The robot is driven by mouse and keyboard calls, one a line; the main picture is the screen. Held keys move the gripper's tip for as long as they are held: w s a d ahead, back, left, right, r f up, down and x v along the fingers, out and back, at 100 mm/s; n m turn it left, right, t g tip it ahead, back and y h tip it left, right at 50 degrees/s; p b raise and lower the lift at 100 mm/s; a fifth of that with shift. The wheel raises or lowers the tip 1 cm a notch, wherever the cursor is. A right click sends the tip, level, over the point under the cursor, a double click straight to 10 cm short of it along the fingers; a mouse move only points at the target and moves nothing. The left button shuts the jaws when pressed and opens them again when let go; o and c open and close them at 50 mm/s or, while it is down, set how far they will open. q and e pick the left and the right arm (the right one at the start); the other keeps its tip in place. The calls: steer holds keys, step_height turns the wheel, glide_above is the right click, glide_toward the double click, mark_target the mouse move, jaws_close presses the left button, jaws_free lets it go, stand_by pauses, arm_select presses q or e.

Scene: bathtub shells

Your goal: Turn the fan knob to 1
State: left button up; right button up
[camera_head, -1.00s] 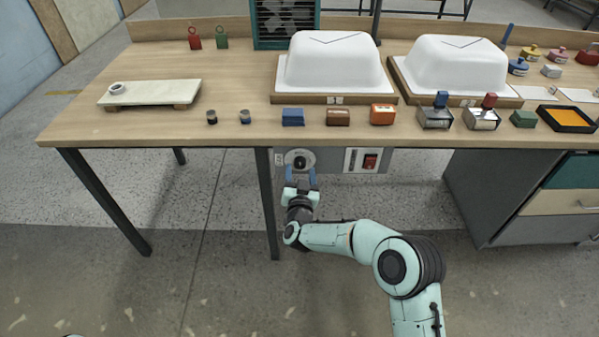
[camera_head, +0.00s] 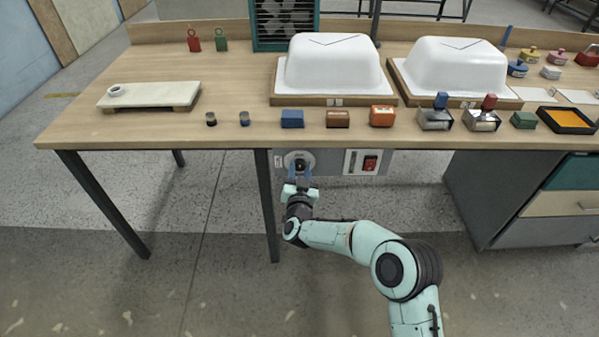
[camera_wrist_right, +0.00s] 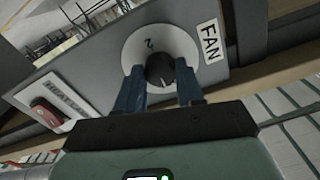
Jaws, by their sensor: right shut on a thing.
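The fan knob (camera_wrist_right: 160,70) is a small black knob with a pale pointer mark, at the centre of a round white dial (camera_wrist_right: 140,45) in the right wrist view. A numeral that looks like 2 shows on the dial, and a FAN label (camera_wrist_right: 209,41) is beside it. In the head view the dial (camera_head: 292,160) is on the grey panel under the table's front edge. My right gripper (camera_wrist_right: 161,82) has its blue fingers on both sides of the knob, shut on it. It also shows in the head view (camera_head: 300,175). My left gripper is out of view.
A red rocker switch (camera_head: 371,163) is on the same panel, right of the dial. A black table leg (camera_head: 266,205) stands just left of my right gripper. Two white tub shells (camera_head: 333,62) and several small blocks stand on the table (camera_head: 240,90).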

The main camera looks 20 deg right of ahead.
steer(key=m+b, duration=0.1)
steer(key=m, duration=0.3)
steer(key=m+b, duration=0.1)
steer(key=m, duration=0.7)
steer(key=shift+a, duration=0.1)
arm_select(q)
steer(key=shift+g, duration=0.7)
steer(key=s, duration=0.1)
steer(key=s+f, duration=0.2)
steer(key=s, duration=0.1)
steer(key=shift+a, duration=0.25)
arm_select(e)
steer(key=m, duration=0.5)
steer(key=shift+m, duration=0.4)
steer(key=o, duration=1)
steer(key=shift+o, duration=0.2)
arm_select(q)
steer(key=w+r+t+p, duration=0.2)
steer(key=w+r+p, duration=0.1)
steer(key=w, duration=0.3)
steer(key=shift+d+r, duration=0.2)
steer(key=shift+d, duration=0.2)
arm_select(e)
steer(key=v, duration=1.3)
steer(key=shift+s, duration=0.25)
